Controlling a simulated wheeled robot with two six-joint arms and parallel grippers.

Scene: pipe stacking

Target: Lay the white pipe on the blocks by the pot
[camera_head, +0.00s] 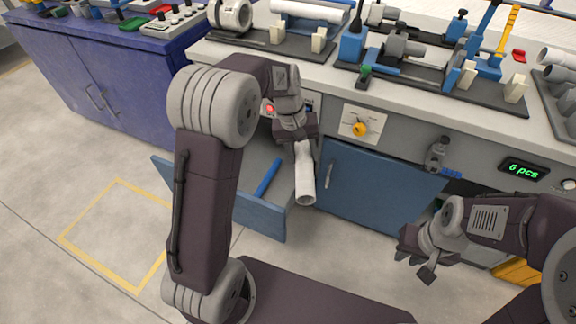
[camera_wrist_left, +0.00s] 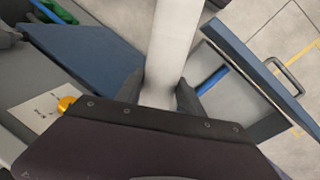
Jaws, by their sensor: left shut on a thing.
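My left gripper (camera_head: 300,138) is shut on one end of a white pipe (camera_head: 304,180), in front of the bench. The pipe hangs steeply down over the open drawer's right side; it also shows between the fingers in the left wrist view (camera_wrist_left: 172,45). Pale blocks stand in pairs on dark bases on the bench top: a left pair (camera_head: 277,32) and a right pair (camera_head: 466,75). I cannot tell which thing is the pot. My right gripper (camera_head: 418,258) is empty with its fingers apart, low at the right, in front of the bench.
An open drawer (camera_head: 262,217) holding a blue rod (camera_head: 268,178) juts out below the bench. Another white pipe (camera_head: 310,10) lies at the back of the bench top. A blue and grey clamp-like fixture (camera_head: 400,50) stands on the bench. The floor at the left is clear.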

